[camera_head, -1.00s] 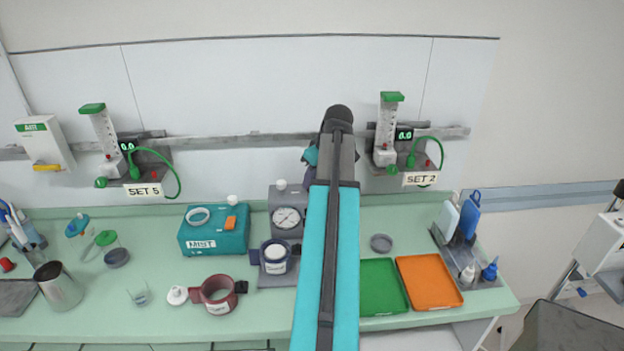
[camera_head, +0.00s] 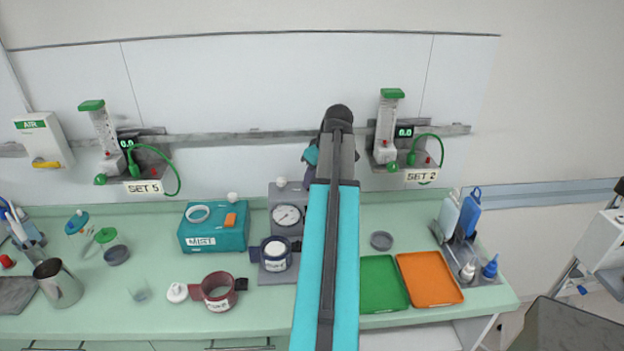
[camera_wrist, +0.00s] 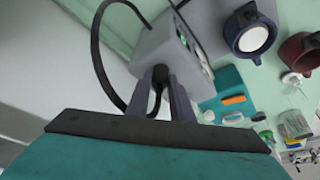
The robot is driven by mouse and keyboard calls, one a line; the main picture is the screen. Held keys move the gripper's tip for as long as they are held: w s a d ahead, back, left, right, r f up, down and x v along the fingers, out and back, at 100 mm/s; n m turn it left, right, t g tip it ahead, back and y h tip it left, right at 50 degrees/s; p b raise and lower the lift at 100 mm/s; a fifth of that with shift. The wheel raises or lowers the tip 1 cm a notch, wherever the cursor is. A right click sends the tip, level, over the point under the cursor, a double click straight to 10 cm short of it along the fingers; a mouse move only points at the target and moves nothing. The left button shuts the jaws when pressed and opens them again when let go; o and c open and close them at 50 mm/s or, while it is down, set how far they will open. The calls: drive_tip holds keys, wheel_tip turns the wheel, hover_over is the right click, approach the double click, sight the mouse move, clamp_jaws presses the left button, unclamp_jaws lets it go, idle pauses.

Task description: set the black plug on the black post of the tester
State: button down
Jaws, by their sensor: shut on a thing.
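The tester (camera_head: 286,193) is a grey box with a round dial, standing at the back of the green bench. It also shows in the wrist view (camera_wrist: 152,47), close beyond my fingertips. My gripper (camera_wrist: 162,78) is shut on the black plug (camera_wrist: 160,73), of which only a small dark part shows between the fingers. A black lead loops from it to the left and up. My arm hides the gripper and plug in the head view. I cannot make out the black post, nor whether the plug touches the tester.
A blue cuffed cup (camera_head: 276,263) stands in front of the tester, and a dark red one (camera_head: 219,304) lies to its left. A teal MIST box (camera_head: 214,240) is left of the tester. Green (camera_head: 384,301) and orange (camera_head: 430,279) trays lie to the right.

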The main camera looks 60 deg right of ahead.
idle(0.4)
drive_tip(key=c, duration=1.5)
unclamp_jaws()
drive_tip(key=shift+r, duration=0.1)
drive_tip(key=shift+w+r+p, duration=0.1)
drive_tip(key=shift+r+p, duration=2)
drive_tip(key=shift+r, duration=1.25)
